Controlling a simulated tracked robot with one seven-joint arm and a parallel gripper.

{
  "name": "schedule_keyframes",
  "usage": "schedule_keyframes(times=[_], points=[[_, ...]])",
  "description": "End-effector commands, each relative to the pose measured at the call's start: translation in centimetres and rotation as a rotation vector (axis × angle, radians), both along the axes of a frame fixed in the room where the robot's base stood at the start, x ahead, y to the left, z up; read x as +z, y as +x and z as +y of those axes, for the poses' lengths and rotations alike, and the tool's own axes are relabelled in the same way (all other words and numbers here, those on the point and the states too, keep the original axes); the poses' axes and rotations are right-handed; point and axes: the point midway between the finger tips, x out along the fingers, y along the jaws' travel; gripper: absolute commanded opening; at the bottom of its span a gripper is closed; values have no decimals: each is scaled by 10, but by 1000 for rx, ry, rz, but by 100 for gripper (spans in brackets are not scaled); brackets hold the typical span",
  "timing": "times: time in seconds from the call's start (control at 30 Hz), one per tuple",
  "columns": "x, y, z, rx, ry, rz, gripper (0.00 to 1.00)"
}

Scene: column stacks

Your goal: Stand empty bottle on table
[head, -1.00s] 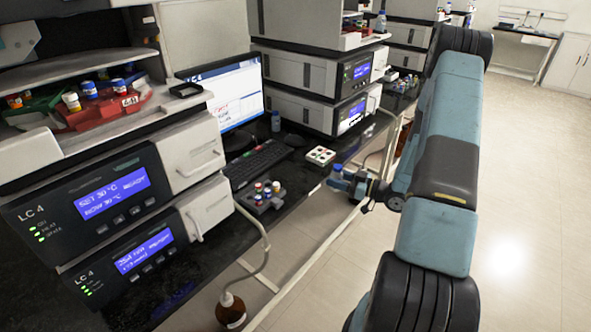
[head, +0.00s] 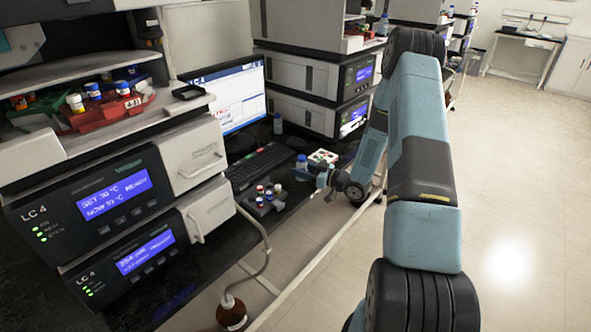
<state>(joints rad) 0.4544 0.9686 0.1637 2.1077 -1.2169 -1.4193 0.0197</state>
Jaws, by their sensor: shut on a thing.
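A small clear bottle with a blue cap (head: 301,163) is at the tip of my gripper (head: 311,177). My gripper is shut on it and holds it roughly upright over the black bench top (head: 233,241), between the keyboard and the front edge. I cannot tell whether its base touches the bench. The bottle is small in view, and its contents cannot be made out.
A dark vial rack (head: 264,203) lies just left of the held bottle, and a white vial tray (head: 322,157) just behind it. The keyboard (head: 258,164) is to the left. A brown bottle (head: 231,313) with a tube stands on the floor.

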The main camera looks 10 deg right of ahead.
Motion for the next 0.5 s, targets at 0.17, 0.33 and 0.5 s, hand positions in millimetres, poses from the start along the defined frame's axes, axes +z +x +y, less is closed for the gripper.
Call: schedule_keyframes(times=[0.17,0.33,0.5], points=[[0,17,20,2,0,0,19],[-6,17,19,-1,-1,-1,19],[-6,17,19,0,0,0,19]])
